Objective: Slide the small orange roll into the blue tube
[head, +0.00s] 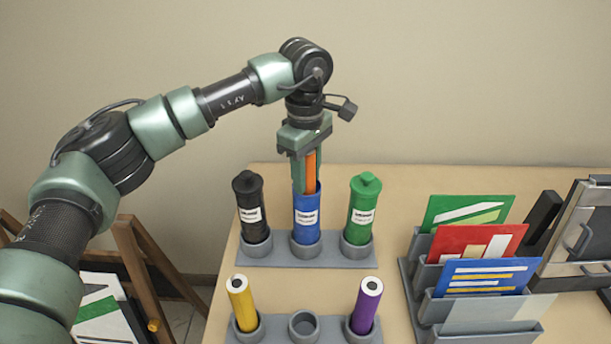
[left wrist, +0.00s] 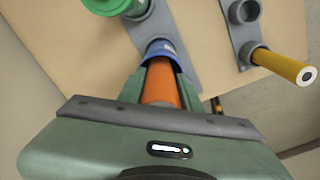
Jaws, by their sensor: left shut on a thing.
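The small orange roll (head: 311,166) is upright in my left gripper (head: 306,170), which points straight down and is shut on it. The blue tube (head: 306,215) stands open in the middle cup of the back grey rack, directly below the gripper. The roll's lower end is hidden by the fingers and the tube's rim, and it appears to be at or inside the mouth. In the left wrist view the orange roll (left wrist: 160,85) runs between the fingers to the rim of the blue tube (left wrist: 160,47). My right gripper is not in view.
A black capped tube (head: 250,200) and a green capped tube (head: 362,205) flank the blue one. In front, a rack holds a yellow roll (head: 242,305), an empty cup (head: 303,325) and a purple roll (head: 366,308). A folder sorter (head: 425,310) stands at right.

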